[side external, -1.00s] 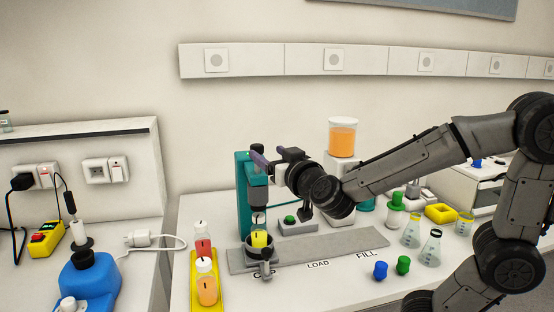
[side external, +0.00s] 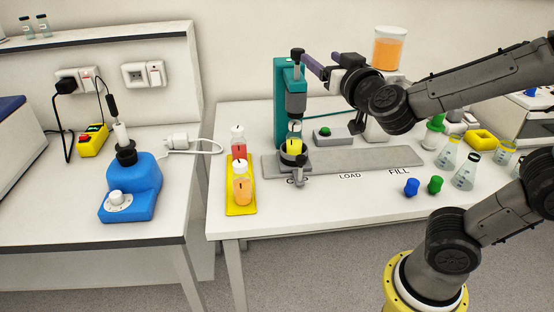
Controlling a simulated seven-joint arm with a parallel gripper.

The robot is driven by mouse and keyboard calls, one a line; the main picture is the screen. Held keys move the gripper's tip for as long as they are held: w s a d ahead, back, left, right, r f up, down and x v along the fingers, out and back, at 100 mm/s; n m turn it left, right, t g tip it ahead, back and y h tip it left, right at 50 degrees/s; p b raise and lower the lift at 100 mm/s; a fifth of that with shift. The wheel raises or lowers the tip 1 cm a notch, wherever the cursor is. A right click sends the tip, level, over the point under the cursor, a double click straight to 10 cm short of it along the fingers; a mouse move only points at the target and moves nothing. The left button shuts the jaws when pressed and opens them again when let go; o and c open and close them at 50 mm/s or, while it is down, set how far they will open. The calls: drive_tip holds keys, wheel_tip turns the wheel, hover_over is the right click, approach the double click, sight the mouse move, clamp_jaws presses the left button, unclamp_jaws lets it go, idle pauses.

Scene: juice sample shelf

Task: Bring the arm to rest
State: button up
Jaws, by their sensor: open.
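My gripper (side external: 318,59) is at upper centre, beside the top of the teal press (side external: 283,112). Its two purple fingers point left and stand apart, with nothing seen between them. A dark knob (side external: 298,53) shows at the fingertips, at the top of the press; I cannot tell whether a finger touches it. My arm reaches in from the right, with its yellow base ring at the bottom right. Under the press head, a bottle with yellow contents (side external: 294,146) stands in a dark ring holder (side external: 293,160).
A yellow tray (side external: 232,203) holds a red bottle (side external: 239,150) and an orange bottle (side external: 242,187). A grey rail (side external: 365,159) runs right. Blue (side external: 412,186) and green (side external: 435,185) caps and several flasks (side external: 465,173) stand at right. A blue device (side external: 132,190) is on the left bench.

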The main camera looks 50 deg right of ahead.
drive_tip(key=s+a+r+n+t+y, duration=0.1)
drive_tip(key=a+r+n+t+y, duration=0.25)
drive_tip(key=a+y, duration=0.2)
drive_tip(key=s+a+f+n+g+y, duration=0.3)
drive_tip(key=a+f+n+g+y, duration=0.1)
drive_tip(key=f+y, duration=0.1)
drive_tip(key=s+f+g, duration=0.9)
drive_tip(key=s+f, duration=0.4)
drive_tip(key=shift+d+f, duration=0.2)
drive_tip(key=shift+d, duration=0.2)
